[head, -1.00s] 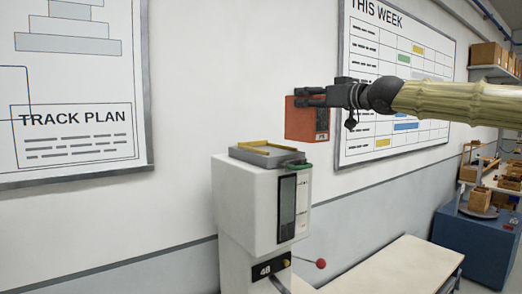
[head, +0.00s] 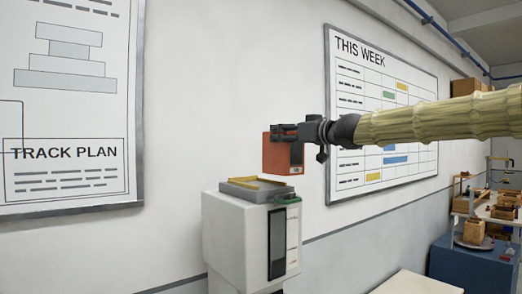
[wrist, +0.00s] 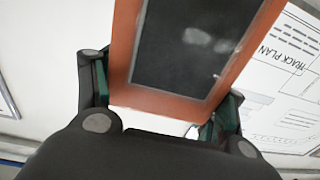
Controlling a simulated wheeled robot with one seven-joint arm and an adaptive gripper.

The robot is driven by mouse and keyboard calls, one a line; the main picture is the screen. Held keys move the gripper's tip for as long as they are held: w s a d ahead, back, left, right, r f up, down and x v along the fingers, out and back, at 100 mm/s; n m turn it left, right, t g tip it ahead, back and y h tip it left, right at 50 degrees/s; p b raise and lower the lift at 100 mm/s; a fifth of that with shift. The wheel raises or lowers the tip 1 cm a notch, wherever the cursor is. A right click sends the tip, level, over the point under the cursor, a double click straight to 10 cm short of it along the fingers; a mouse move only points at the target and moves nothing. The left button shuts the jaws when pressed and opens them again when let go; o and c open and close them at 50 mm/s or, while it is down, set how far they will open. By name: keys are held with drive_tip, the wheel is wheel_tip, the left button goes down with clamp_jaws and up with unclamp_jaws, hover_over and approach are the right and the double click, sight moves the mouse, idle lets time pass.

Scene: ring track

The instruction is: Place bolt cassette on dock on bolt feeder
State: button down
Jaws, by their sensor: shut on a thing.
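My gripper (head: 290,134) is shut on the orange-red bolt cassette (head: 281,156), a box with a small label near its lower edge. The cassette hangs roughly upright, above and slightly right of the dock (head: 238,190), a grey tray with a yellow edge on top of the white bolt feeder (head: 228,232). The dock looks empty. In the head view a small gap seems to lie between cassette and dock; their depth is hard to judge. In the wrist view the cassette (wrist: 122,60) fills the upper middle, its dark panel showing, with a finger on either side.
A green part (head: 288,200) sits at the feeder's top right edge. The wall with posters stands behind. A pale table top (head: 418,284) is at lower right, and a blue cabinet (head: 470,265) with wooden items stands farther right.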

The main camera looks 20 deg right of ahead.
sight(277, 133)
drive_tip(key=shift+w+a+r, duration=0.1)
drive_tip(key=shift+w+a, duration=0.6)
drive_tip(key=shift+a, duration=0.15)
drive_tip(key=shift+w+a, duration=0.2)
drive_tip(key=shift+a, duration=0.15)
drive_tip(key=shift+d+r+b, duration=0.1)
drive_tip(key=shift+b, duration=0.2)
drive_tip(key=w+a+f+b, duration=0.2)
drive_tip(key=w+a+f, duration=0.2)
drive_tip(key=w, duration=0.3)
drive_tip(key=shift+a+f, duration=0.1)
drive_tip(key=shift+f, duration=0.15)
drive_tip(key=shift+c, duration=0.6)
unclamp_jaws()
